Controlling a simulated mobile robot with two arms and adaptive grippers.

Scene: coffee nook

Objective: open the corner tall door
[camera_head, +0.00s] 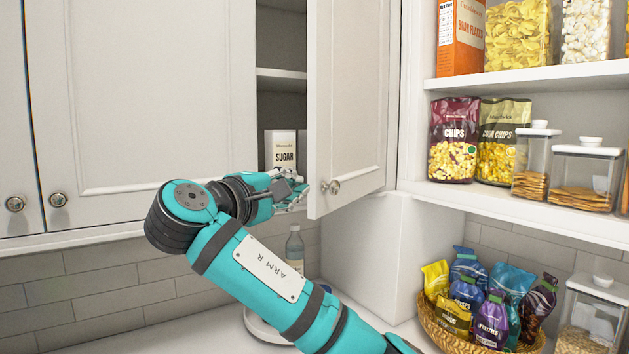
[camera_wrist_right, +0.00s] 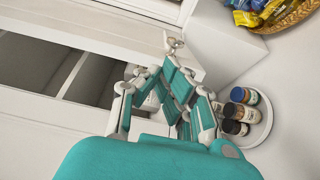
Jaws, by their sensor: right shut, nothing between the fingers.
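The corner tall door (camera_head: 350,90) is a white panelled cabinet door. It stands partly open, with its free left edge swung out and a dark gap to its left. Its round metal knob (camera_head: 332,187) is low near that edge, and the knob also shows in the wrist view (camera_wrist_right: 174,42). My right gripper (camera_head: 300,190) is shut and empty, beside the door's lower free edge, just left of the knob. Its fingers (camera_wrist_right: 170,75) show in the wrist view near the door; I cannot tell whether they touch it. My left gripper is not in view.
A sugar box (camera_head: 284,158) stands inside the cabinet behind my gripper. A closed cabinet door (camera_head: 140,90) is on the left. Open shelves (camera_head: 500,200) with chips and jars, and a snack basket (camera_head: 450,338), are on the right. A bottle (camera_head: 294,250) stands below.

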